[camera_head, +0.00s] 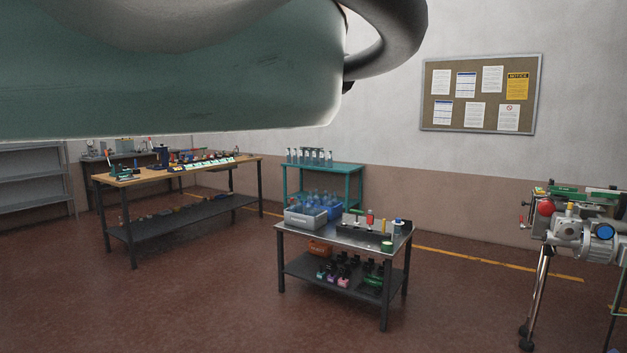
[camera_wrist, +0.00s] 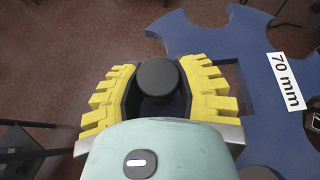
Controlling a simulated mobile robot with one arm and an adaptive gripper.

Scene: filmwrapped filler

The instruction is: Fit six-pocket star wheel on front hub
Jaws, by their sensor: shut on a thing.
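My gripper (camera_wrist: 158,88), with yellow ribbed finger pads, is shut around a round black knob (camera_wrist: 157,76) in the wrist view. The knob appears to belong to a flat blue star wheel (camera_wrist: 212,38) with scalloped pockets and a white "70 mm" label. The wheel extends to the right, past the picture edge, and is partly hidden by my gripper, so not all its pockets show. It is held above the red-brown floor. I cannot make out the front hub in either view. My gripper is not seen in the head view.
A machine on metal legs (camera_head: 585,240) stands at the right edge of the head view. A steel-topped table (camera_head: 345,238) with bins and bottles is in the middle. A long wooden bench (camera_head: 135,179) and a teal table (camera_head: 350,172) stand behind. My arm covers the upper left.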

